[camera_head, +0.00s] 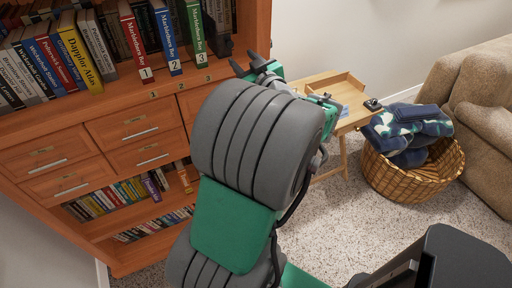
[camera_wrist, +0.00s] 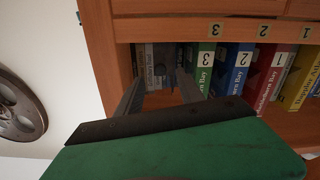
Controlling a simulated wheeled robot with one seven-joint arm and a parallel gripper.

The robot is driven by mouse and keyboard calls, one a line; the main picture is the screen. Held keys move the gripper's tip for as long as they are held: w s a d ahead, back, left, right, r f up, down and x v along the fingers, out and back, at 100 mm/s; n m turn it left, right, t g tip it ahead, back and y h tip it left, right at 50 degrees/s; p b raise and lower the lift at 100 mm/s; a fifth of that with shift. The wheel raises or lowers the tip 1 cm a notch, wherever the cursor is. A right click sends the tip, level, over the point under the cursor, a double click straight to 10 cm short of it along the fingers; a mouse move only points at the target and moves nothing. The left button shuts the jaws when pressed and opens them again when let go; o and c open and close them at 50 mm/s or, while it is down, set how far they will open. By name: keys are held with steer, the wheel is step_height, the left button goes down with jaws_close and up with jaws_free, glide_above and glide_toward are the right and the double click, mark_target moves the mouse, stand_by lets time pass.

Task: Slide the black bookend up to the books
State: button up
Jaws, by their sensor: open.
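The black bookend (camera_head: 222,42) stands on the shelf at the right of the books in the head view, close to the green volume marked 3 (camera_head: 195,30). The blue volume 2 (camera_head: 165,35) and red volume 1 (camera_head: 133,40) stand to its left. My gripper (camera_head: 247,65) is in front of the shelf's right end, partly hidden by my arm. In the wrist view my gripper (camera_wrist: 158,92) is open, its two dark fingers pointing into the shelf left of the green volume (camera_wrist: 203,62). I cannot clearly separate the bookend from the dark fingers there.
The wooden bookcase (camera_head: 60,125) has a side panel just right of the bookend. More books, including a yellow one (camera_head: 78,50), stand further left. A small wooden table (camera_head: 345,95) and a wicker basket (camera_head: 415,180) with blankets stand to the right.

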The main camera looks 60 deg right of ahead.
steer(key=s+a+f+m+g+y, duration=0.2)
steer(key=s+a+f+g, duration=0.1)
steer(key=f, duration=0.4)
steer(key=s+a+f+m+g+y, duration=0.2)
steer(key=s+f+g, duration=0.1)
steer(key=f, duration=0.4)
steer(key=s+a+f+m+g+y, duration=0.2)
steer(key=s+a+f+g, duration=0.1)
steer(key=f, duration=0.5)
steer(key=shift+s+a+m, duration=0.15)
steer(key=shift+a+m, duration=0.2)
steer(key=shift+m, duration=0.05)
